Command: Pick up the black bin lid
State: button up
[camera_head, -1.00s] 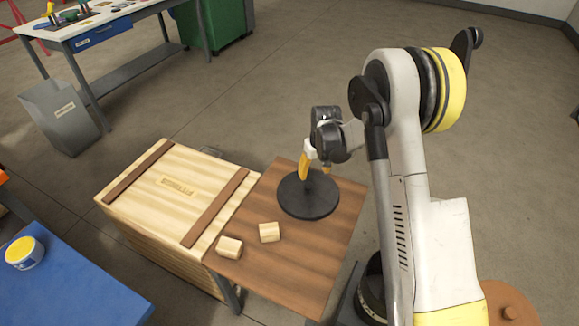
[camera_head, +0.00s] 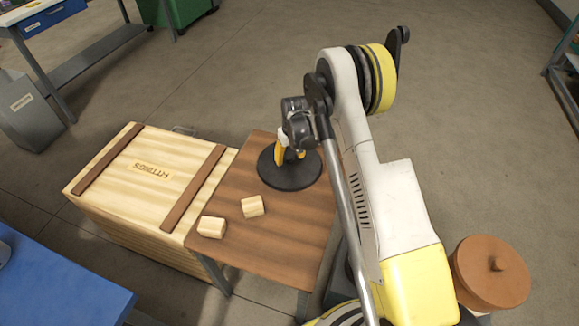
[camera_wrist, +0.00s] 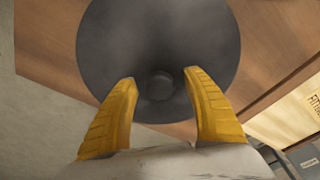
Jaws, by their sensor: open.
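The black bin lid (camera_head: 290,177) is a round dark disc lying flat on the brown wooden table (camera_head: 262,235), near its far edge. In the wrist view the lid (camera_wrist: 160,35) fills the upper middle, with a round knob (camera_wrist: 158,86) at its centre. My gripper (camera_head: 290,155) points down over the lid, and its yellow fingers hide part of it. In the wrist view my gripper (camera_wrist: 160,77) is open, with one finger on each side of the knob. A gap shows between each fingertip and the knob. I cannot tell the fingertips' exact height above the lid.
Two wooden blocks lie on the table, one (camera_head: 253,206) near the lid and one (camera_head: 211,227) at the left edge. A wooden crate (camera_head: 150,172) stands left of the table. A round terracotta-coloured lid (camera_head: 490,273) is at the lower right. Floor beyond the table is clear.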

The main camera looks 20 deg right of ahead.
grip_shut()
